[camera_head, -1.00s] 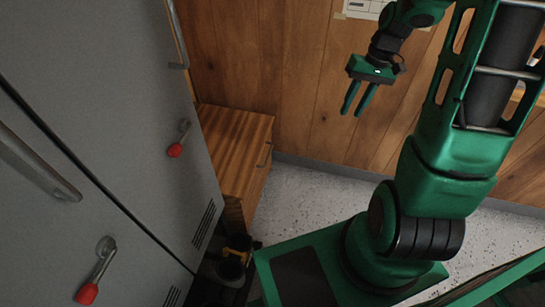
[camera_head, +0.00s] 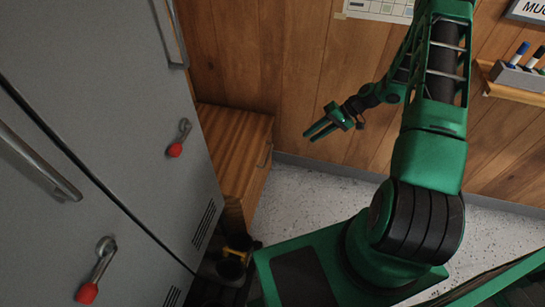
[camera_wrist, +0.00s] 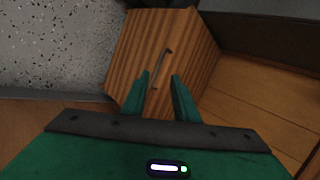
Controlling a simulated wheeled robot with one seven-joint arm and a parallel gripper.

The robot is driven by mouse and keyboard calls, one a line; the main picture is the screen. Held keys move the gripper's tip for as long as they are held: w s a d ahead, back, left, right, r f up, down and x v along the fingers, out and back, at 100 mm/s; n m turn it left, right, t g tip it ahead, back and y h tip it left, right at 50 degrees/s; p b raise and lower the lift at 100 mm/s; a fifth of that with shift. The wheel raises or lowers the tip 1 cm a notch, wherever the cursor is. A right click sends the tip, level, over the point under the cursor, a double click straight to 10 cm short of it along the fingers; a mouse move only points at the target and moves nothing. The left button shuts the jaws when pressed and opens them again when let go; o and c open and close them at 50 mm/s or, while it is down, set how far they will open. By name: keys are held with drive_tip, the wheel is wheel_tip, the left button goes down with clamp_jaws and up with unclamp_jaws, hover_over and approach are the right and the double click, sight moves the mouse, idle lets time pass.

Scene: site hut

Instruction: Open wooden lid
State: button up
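A wooden box (camera_head: 228,140) with striped grain stands on the floor against the wood-panelled wall, beside the grey lockers. Its top looks closed, and a curved metal handle (camera_head: 265,155) is on the side facing right. In the wrist view the box (camera_wrist: 135,52) lies beyond my fingers, with the handle (camera_wrist: 162,68) seen just past and between the fingertips. My gripper (camera_head: 312,131) is open and empty, to the right of the box and apart from it; its two green fingers also show in the wrist view (camera_wrist: 160,85). The gap to the handle is hard to judge.
Grey lockers (camera_head: 110,120) with red-tipped latches fill the left side, close to the box. A dark item with yellow parts (camera_head: 236,250) stands near the lockers' base. Speckled floor (camera_head: 315,200) is clear right of the box. A marker shelf (camera_head: 515,85) is on the wall at right.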

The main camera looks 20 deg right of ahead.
drive_tip(key=w+a+f+m+t+y, duration=0.1)
drive_tip(key=a+f+m+t+y, duration=0.15)
drive_tip(key=f, duration=0.45)
drive_tip(key=w+a+f+m+t+y, duration=0.1)
drive_tip(key=a+f+t+y, duration=0.15)
drive_tip(key=f, duration=0.45)
drive_tip(key=w+a+f+t, duration=0.2)
drive_tip(key=w+a, duration=0.3)
drive_tip(key=a, duration=0.4)
drive_tip(key=shift+w+a+f+m+h, duration=0.3)
drive_tip(key=shift+f+m+h, duration=0.1)
drive_tip(key=shift+f, duration=0.25)
drive_tip(key=shift+d, duration=0.1)
clamp_jaws()
